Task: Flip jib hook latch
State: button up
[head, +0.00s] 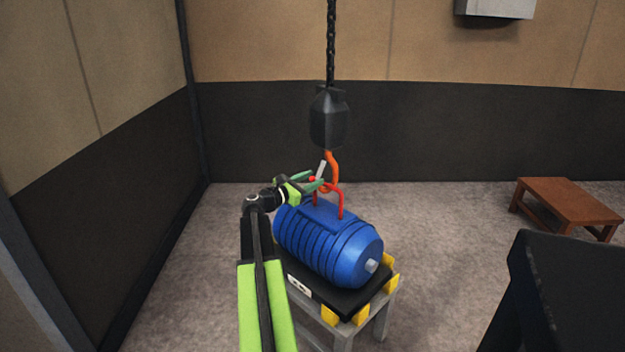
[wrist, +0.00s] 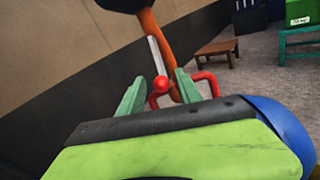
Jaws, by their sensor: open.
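An orange jib hook (head: 333,168) hangs below a black block (head: 328,118) on a chain. Its latch, a light grey bar (head: 321,170) with a red knob at its lower end, slants beside the hook. In the wrist view the latch bar (wrist: 157,55) and red knob (wrist: 159,84) stand in front of the orange shank (wrist: 155,32). My gripper (head: 316,182) is at the hook; its green fingers (wrist: 158,90) are open, one on each side of the knob. Contact cannot be told. A red handle (head: 341,201) on the blue ribbed casting (head: 325,245) stands under the hook.
The casting rests on a black-topped stand (head: 380,296) with yellow corner blocks. A brown low table (head: 565,203) stands at the right on open floor. A dark box-like surface (head: 575,290) fills the lower right. Walls close in behind and left.

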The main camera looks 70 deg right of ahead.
jog(key=shift+d, duration=0.15)
jog(key=c, duration=0.9)
jog(key=shift+w, duration=0.1)
dwell(0.7)
